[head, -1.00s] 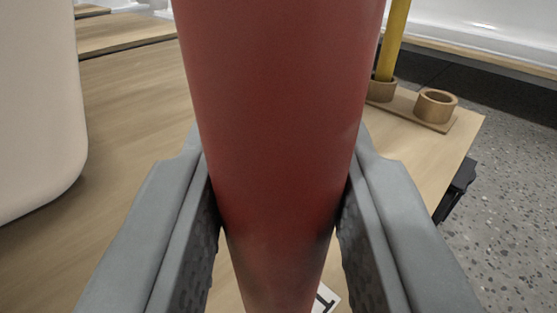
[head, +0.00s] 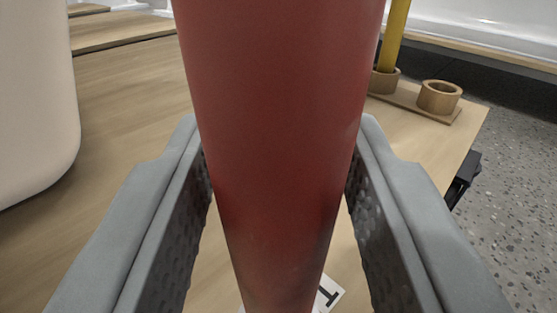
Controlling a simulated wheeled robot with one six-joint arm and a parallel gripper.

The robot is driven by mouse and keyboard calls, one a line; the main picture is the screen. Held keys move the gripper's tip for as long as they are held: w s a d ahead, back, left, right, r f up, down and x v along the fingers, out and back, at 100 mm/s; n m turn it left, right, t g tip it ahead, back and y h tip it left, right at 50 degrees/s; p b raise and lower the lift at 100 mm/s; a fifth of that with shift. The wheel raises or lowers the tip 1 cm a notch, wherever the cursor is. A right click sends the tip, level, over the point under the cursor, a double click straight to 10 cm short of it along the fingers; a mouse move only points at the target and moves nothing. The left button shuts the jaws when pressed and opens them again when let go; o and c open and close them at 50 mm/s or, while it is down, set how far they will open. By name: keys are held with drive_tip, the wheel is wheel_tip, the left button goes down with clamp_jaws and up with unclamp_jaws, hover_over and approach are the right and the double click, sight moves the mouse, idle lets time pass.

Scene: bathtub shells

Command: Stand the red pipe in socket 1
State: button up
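The red pipe (head: 280,150) fills the middle of the head view, standing between the fingers of my gripper (head: 280,200). Its top runs out of the frame and its lower end is cut off at the bottom edge. A white label (head: 329,293) with a black mark, perhaps a 1, lies just behind the pipe's lower right side. I cannot see socket 1 or whether the pipe's foot sits in it.
A yellow pipe (head: 393,38) stands in one ring socket (head: 384,83) at the back right, beside an empty ring socket (head: 439,97). A large cream object (head: 35,100) stands at left. The wooden table (head: 125,110) ends at right above a speckled floor (head: 515,200).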

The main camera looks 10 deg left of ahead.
drive_tip(key=shift+o, duration=1.3)
drive_tip(key=shift+s, duration=0.1)
drive_tip(key=s+d, duration=0.2)
drive_tip(key=s, duration=1.5)
drive_tip(key=shift+d, duration=0.35)
drive_tip(key=shift+w+r, duration=0.1)
